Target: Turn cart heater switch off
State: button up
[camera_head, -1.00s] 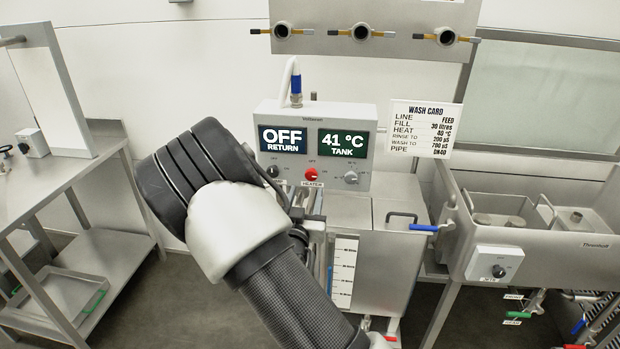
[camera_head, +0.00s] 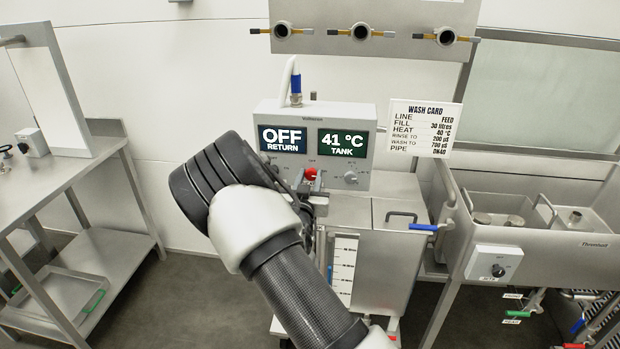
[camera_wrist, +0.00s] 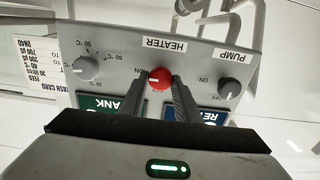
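The grey control box (camera_head: 270,112) stands on the cart and has a red heater knob (camera_head: 310,174) on its front. In the wrist view the box appears upside down, with the red knob (camera_wrist: 160,78) below the HEATER label (camera_wrist: 165,45). A pale mark on the knob seems to face the ON side, but it is small. My gripper (camera_wrist: 162,88) has one finger on each side of the knob, very close to it; I cannot see whether they touch. In the head view my gripper (camera_head: 311,186) is at the box front, just below the knob.
A grey temperature dial (camera_wrist: 86,67) and a pump knob (camera_wrist: 230,89) flank the heater knob closely. The displays read OFF RETURN (camera_head: 282,139) and 41 °C TANK (camera_head: 342,143). A wash card (camera_head: 422,128) hangs to the right. The tank lid with a blue lever (camera_head: 423,227) lies below.

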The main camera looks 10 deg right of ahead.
jog(key=c, duration=0.4)
jog(key=n+b, duration=0.2)
jog(key=n, duration=0.1)
jog(key=shift+a+f, duration=0.1)
jog(key=shift+f, duration=0.05)
jog(key=n+b, duration=0.1)
jog(key=n, duration=0.4)
jog(key=n+b, duration=0.1)
jog(key=n, duration=0.4)
jog(key=shift+a, duration=0.1)
jog(key=shift+n, duration=2.5)
